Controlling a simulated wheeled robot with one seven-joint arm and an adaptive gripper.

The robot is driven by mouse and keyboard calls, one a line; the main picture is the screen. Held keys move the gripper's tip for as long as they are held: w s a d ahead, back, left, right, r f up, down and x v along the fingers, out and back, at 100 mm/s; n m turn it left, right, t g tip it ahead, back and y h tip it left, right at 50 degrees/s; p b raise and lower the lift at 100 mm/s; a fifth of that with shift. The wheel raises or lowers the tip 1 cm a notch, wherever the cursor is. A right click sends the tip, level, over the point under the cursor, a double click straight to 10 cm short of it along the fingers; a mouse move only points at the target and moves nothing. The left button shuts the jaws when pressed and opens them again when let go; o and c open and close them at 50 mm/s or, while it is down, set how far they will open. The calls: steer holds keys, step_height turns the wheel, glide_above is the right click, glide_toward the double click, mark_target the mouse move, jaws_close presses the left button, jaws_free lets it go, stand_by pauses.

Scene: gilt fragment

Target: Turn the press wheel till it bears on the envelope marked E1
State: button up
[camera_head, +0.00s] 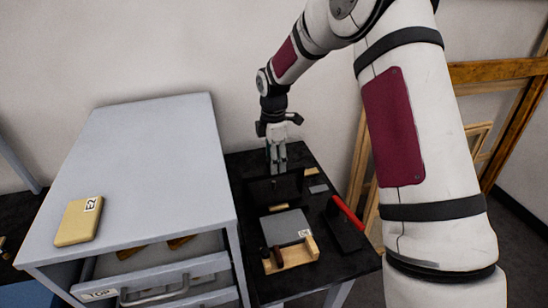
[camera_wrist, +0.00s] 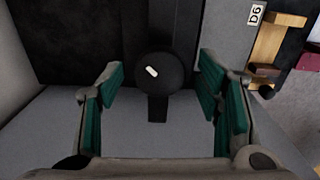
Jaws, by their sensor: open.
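In the wrist view a round dark knob with a white mark, which looks like the press wheel (camera_wrist: 158,72), sits on a dark upright bar. My gripper (camera_wrist: 165,112) is open, its green-padded fingers on either side of the wheel's near side, with nothing held. In the head view my gripper (camera_head: 277,165) points down over the black press (camera_head: 274,187) at the back of the dark table. The wheel is hard to make out there. I see no envelope marked E1; whether one lies under the press is hidden.
A tan packet marked E2 (camera_head: 79,220) lies on the grey cabinet (camera_head: 150,150) at left, above a partly open drawer (camera_head: 160,283). On the dark table (camera_head: 300,285) are a grey slab (camera_head: 285,226), a wooden piece (camera_head: 291,258) and a red-handled tool (camera_head: 347,212). Wooden frames lean at right.

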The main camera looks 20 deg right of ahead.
steer(key=shift+c, duration=0.3)
steer(key=c, duration=1.1)
steer(key=shift+m, duration=0.4)
